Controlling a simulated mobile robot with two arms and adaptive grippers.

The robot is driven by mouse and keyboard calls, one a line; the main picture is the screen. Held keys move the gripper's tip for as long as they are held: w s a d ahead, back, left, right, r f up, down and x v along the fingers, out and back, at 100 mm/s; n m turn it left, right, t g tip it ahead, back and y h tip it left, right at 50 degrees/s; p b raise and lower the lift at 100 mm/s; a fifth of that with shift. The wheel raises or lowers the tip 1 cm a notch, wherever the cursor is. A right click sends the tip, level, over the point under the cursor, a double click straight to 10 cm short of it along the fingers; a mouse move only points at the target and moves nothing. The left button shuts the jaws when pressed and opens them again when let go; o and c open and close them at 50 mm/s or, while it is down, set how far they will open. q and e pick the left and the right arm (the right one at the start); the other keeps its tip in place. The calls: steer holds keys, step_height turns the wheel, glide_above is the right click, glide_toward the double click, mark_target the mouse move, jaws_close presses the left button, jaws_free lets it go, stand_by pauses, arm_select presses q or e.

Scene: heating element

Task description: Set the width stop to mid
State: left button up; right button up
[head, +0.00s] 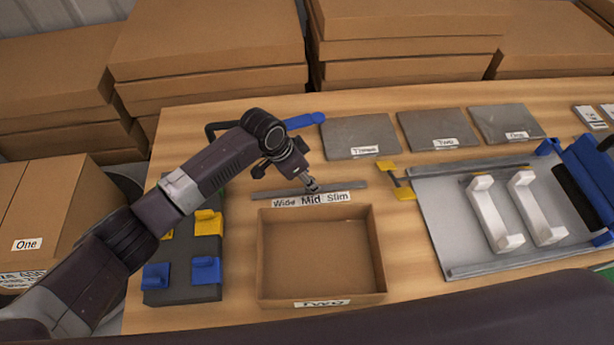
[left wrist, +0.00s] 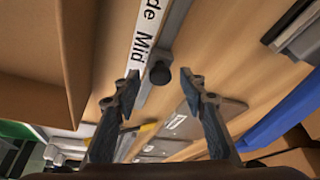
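The width stop is a grey rail (head: 350,186) on the table with a white label strip (head: 284,203) reading Wide, Mid, Slim. My left gripper (head: 312,187) is low over the rail by the word Mid and hides the stop's knob in the head view. In the left wrist view, the black knob (left wrist: 160,73) stands on the rail near the end of the word Mid. The fingers of my left gripper (left wrist: 160,80) are open, one on each side of the knob, with visible gaps. My right gripper is not in view.
An open cardboard box (head: 374,250) labelled Two stands just in front of the rail. Grey plates (head: 360,132) lie behind. A dark board with yellow and blue clips (head: 205,272) is at left, a metal tray with white handles (head: 445,240) at right.

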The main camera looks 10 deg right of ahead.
arm_select(q)
steer(key=shift+a, duration=0.1)
steer(key=v, duration=1.2)
